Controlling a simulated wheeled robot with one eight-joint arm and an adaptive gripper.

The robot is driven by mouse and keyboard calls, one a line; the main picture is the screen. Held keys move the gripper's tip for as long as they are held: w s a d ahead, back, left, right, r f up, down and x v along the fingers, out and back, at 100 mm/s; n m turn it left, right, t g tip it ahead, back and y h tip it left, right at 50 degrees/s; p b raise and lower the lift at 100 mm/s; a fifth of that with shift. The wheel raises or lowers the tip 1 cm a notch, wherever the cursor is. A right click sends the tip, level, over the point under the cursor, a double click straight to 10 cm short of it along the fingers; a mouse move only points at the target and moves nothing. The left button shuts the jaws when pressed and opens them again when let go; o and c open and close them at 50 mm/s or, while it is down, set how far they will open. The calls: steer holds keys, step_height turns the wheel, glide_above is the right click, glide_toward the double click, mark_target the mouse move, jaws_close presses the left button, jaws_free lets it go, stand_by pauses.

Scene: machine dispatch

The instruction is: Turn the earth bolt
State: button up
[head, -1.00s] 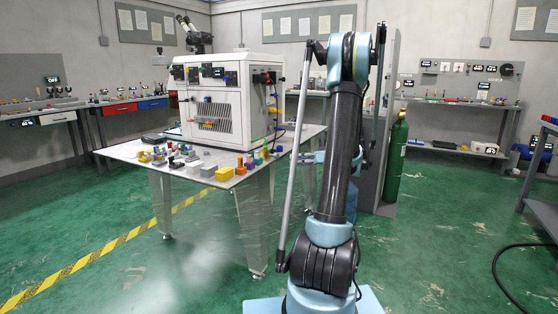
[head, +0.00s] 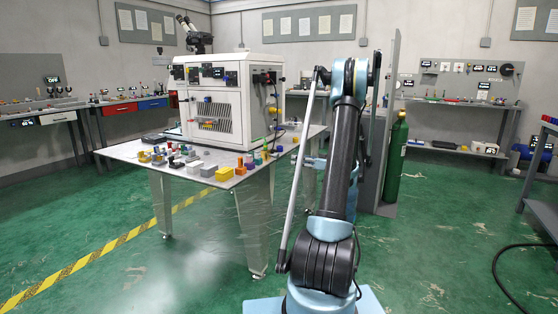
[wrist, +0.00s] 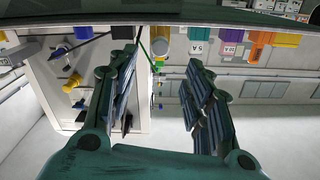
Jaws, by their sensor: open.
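The white machine (head: 213,137) stands on the table in the head view, with fittings on its right side panel (head: 262,100). In the wrist view that panel (wrist: 50,98) is at the left, with a blue knob (wrist: 59,51) and a yellow knob (wrist: 73,80). A green cable (wrist: 144,45) runs down near a round grey and yellow fitting (wrist: 159,47). I cannot tell which fitting is the earth bolt. My gripper (wrist: 160,88) is open and empty, its fingers spread below the cable. In the head view the gripper cannot be made out.
The table (head: 130,152) holds several small blocks, including a yellow block (head: 224,173), along its front edge. A green gas cylinder (head: 396,158) stands to the right, by a grey upright panel (head: 388,110).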

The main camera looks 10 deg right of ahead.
mark_target(278, 156)
steer(key=x, duration=1.1)
steer(key=shift+c, duration=0.2)
steer(key=c, duration=1)
